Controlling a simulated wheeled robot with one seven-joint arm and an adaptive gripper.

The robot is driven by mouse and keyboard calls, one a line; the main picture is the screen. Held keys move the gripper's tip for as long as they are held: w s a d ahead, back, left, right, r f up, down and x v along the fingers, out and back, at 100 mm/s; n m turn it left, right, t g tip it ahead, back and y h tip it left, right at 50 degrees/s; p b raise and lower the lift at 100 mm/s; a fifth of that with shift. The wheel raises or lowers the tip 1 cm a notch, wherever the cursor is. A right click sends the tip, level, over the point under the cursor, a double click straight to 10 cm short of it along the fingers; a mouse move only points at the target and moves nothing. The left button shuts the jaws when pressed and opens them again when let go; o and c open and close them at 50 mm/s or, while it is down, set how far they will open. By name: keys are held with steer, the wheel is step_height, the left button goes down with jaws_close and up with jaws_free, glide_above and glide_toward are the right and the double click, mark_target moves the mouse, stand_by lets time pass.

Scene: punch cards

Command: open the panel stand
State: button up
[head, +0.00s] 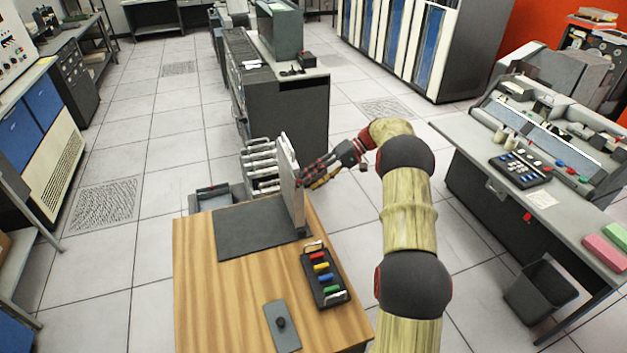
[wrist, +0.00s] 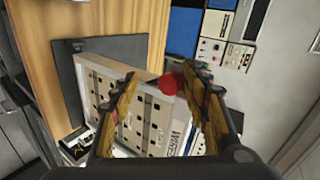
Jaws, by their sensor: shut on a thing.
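The panel stand has a flat dark plate (head: 240,232) on the wooden desk and a pale panel (head: 289,180) standing upright at the plate's right edge. In the wrist view the panel (wrist: 125,92) shows its beige, holed face between my fingers, with the dark plate (wrist: 88,68) behind it. A red ball knob (wrist: 169,84) sits by the panel's edge, close to the right finger. My gripper (head: 304,179) reaches the panel from its right side in the head view and is shut on the stand's panel. The exact contact is partly hidden by the fingers.
A dark tray with coloured bars (head: 325,276) and a small plate with a black knob (head: 281,324) lie on the wooden desk (head: 215,300). Pale racked items (head: 262,165) stand just behind the panel.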

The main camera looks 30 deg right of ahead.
steer(key=shift+d+r, duration=0.1)
steer(key=shift+d, duration=0.15)
steer(key=v, duration=1.1)
steer(key=shift+d+r, duration=0.25)
stand_by(0.3)
